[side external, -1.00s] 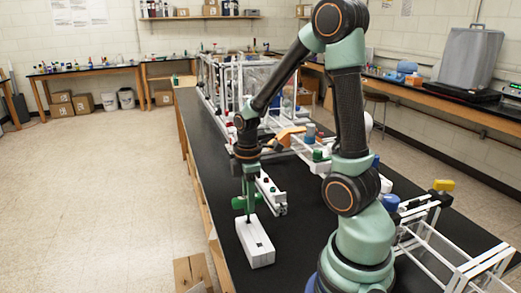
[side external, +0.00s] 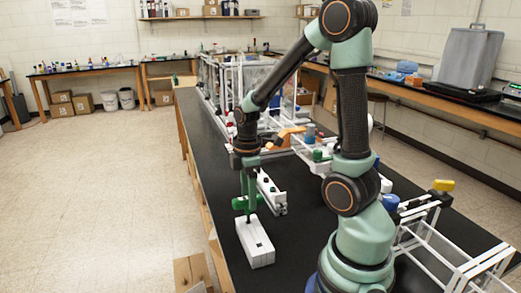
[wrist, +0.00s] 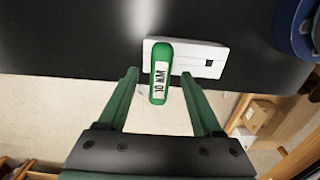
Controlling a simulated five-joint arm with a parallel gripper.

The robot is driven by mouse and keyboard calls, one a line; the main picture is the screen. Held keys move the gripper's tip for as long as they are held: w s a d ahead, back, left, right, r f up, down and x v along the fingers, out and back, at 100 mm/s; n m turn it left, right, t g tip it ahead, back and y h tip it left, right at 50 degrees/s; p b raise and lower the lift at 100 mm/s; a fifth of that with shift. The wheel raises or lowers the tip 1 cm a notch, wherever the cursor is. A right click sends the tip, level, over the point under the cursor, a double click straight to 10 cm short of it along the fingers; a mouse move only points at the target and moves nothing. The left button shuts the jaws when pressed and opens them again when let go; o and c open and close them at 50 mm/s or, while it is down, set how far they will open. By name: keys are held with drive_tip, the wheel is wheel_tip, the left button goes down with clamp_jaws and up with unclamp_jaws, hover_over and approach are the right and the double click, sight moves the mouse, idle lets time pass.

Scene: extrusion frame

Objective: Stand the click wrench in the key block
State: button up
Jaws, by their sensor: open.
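The click wrench (side external: 240,203) has a green T-shaped handle, and in the wrist view its handle (wrist: 160,60) carries a white label reading 10 N·m. Its thin shaft points down at the far end of the white key block (side external: 256,241) and appears to stand in it; the shaft's lower end is hidden. The block also shows in the wrist view (wrist: 190,58), with a dark square opening toward its right end. My gripper (side external: 249,205) is open around the handle. In the wrist view my fingers (wrist: 159,78) stand apart from it on both sides.
A white rail with dark knobs (side external: 270,190) lies just behind the block on the black bench (side external: 222,180). A white extrusion frame (side external: 455,255) stands at the right. The bench's left edge is close to the block.

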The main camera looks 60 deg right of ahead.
wheel_tip(320, 180, up, 9)
drive_tip(key=a+r+m+t, duration=0.2)
drive_tip(key=a+m, duration=0.2)
drive_tip(key=a, duration=0.2)
drive_tip(key=a+r+m+t, duration=0.3)
drive_tip(key=a+m, duration=0.2)
drive_tip(key=a, duration=0.2)
drive_tip(key=shift+s+t, duration=0.15)
drive_tip(key=shift+t, duration=0.15)
idle(2.0)
